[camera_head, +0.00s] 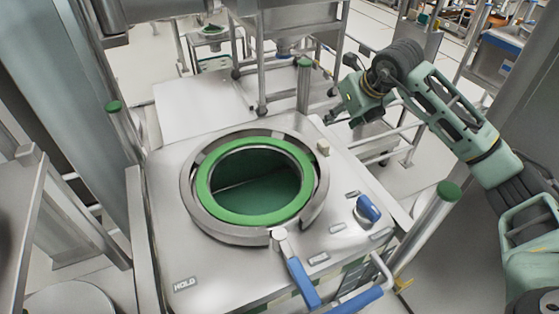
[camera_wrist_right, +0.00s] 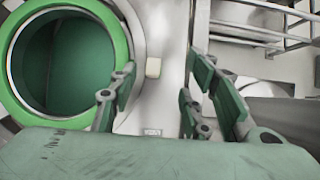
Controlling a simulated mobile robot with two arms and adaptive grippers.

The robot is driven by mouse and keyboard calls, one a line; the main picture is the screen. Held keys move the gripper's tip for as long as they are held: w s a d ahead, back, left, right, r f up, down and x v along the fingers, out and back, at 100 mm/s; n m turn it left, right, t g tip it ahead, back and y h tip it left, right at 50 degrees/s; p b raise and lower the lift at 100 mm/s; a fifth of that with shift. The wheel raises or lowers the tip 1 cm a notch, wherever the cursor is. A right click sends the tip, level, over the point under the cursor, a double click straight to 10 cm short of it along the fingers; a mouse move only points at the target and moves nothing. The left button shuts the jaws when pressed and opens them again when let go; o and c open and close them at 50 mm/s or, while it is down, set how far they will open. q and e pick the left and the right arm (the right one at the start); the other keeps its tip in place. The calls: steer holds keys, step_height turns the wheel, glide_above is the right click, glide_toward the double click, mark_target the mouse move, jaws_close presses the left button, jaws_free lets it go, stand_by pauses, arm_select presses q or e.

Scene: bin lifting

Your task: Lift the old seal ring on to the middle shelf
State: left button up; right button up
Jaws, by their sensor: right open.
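A green seal ring (camera_head: 208,203) sits in a round metal collar (camera_head: 190,208) on top of a steel machine. The ring surrounds a dark green opening, and part of it shows at the left of the right wrist view (camera_wrist_right: 117,38). My right gripper (camera_head: 338,113) is past the machine's far right corner, apart from the ring. In the right wrist view its fingers (camera_wrist_right: 160,80) are spread with nothing between them, to the right of the ring. My left gripper is not in view. I cannot tell which surface is the middle shelf.
A blue-handled lever (camera_head: 303,284) and a blue knob (camera_head: 368,208) stand on the machine's front right. Green-capped posts rise at its corners, one at front right (camera_head: 436,212). A wheeled metal frame (camera_head: 262,75) stands behind. Steel panels close off the left side.

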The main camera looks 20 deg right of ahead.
arm_select(q)
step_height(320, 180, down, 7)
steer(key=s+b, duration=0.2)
steer(key=b, duration=0.4)
arm_select(e)
glide_toward(325, 144)
steer(key=x, duration=0.4)
steer(key=shift+w+d+f+p, duration=0.25)
steer(key=shift+w+f+p, duration=0.5)
steer(key=shift+w+f, duration=0.1)
steer(key=x, duration=0.1)
steer(key=p+x, duration=0.1)
steer(key=x, duration=0.1)
steer(key=p+x, duration=0.1)
steer(key=shift+s+a+f, duration=0.15)
steer(key=shift+a+f, duration=0.1)
steer(key=shift+a, duration=0.05)
steer(key=shift+f+p, duration=0.3)
steer(key=shift+f, duration=0.15)
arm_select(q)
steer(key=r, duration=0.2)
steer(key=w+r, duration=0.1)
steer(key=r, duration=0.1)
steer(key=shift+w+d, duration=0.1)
arm_select(e)
steer(key=shift+c, duration=0.2)
steer(key=shift+c, duration=0.9)
steer(key=shift+r, duration=0.1)
jaws_close()
